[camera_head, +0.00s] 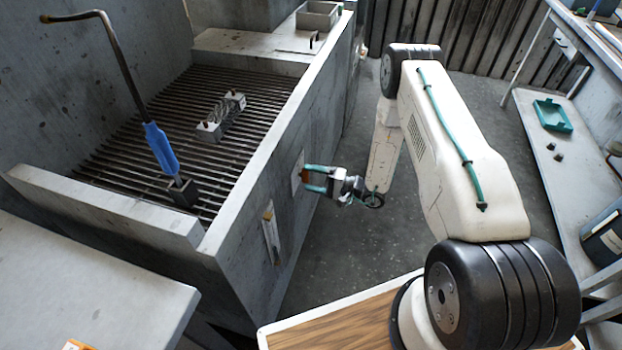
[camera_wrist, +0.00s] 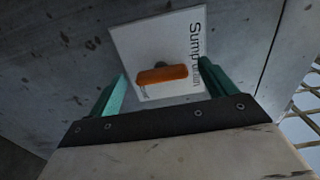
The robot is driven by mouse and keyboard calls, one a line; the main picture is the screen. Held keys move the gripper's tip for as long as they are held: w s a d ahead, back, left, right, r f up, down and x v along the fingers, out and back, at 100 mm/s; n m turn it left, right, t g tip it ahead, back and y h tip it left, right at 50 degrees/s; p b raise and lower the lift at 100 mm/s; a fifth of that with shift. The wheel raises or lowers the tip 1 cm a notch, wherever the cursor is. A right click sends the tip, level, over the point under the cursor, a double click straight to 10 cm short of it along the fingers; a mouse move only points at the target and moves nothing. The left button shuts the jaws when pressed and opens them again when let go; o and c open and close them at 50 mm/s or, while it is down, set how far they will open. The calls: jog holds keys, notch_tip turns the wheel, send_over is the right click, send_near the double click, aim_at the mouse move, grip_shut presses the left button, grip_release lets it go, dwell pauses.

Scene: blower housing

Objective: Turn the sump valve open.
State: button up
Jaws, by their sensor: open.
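The sump valve has an orange handle (camera_wrist: 163,75) on a dark hub, in front of a white plate (camera_wrist: 130,47) on a concrete wall. The plate bears lettering that starts with "Sump"; the rest is partly hidden by a finger. In the wrist view the handle lies nearly level, tilted slightly. My gripper (camera_wrist: 158,92) is open, its two teal fingers on either side of the handle with gaps; I cannot tell if the tips reach its depth. In the head view my gripper (camera_head: 308,179) is at the wall's outer face, with the orange handle (camera_head: 304,175) between its fingers.
A second plate with a lever (camera_head: 270,235) is on the same wall, nearer. Inside the concrete housing (camera_head: 240,190) is a bar grate (camera_head: 145,140) with a metal block (camera_head: 221,117) and a blue-handled rod (camera_head: 161,150). A bench (camera_head: 570,180) stands right, with open floor between.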

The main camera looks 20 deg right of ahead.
jog(key=v, duration=0.7)
jog(key=shift+a, duration=0.1)
